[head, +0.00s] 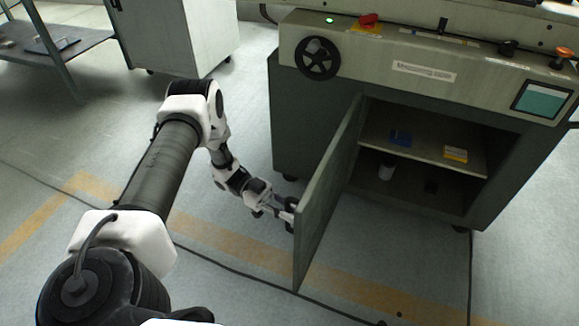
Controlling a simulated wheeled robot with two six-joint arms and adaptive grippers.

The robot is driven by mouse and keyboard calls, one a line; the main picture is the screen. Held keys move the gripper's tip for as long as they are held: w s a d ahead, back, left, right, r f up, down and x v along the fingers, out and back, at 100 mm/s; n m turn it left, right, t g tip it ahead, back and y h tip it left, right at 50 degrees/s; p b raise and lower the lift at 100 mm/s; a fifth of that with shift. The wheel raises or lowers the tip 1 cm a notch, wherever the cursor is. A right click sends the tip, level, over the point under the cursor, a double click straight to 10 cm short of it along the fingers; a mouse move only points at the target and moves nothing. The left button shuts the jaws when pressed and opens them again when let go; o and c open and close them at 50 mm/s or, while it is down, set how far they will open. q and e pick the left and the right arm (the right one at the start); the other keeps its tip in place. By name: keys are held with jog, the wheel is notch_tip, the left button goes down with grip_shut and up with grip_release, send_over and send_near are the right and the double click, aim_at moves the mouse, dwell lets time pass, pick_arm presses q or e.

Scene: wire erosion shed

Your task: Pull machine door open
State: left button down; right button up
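The machine (425,75) stands at the right with a grey-green cabinet below its control panel. Its door (328,205) is swung well open toward me, hinged on the left side of the opening. My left gripper (288,212) is at the door's left face near its free edge, low down. The door hides part of the fingers, so I cannot tell whether they are open, shut or on a handle. My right gripper is not in view.
A dark cable (240,263) crosses the floor. A grey cabinet (180,35) and a bench (50,50) stand at the back left.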

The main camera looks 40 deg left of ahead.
pick_arm(q)
jog(key=c, duration=1.1)
grip_release()
jog(key=shift+c, duration=0.2)
jog(key=a, duration=1.2)
jog(key=shift+s, duration=0.3)
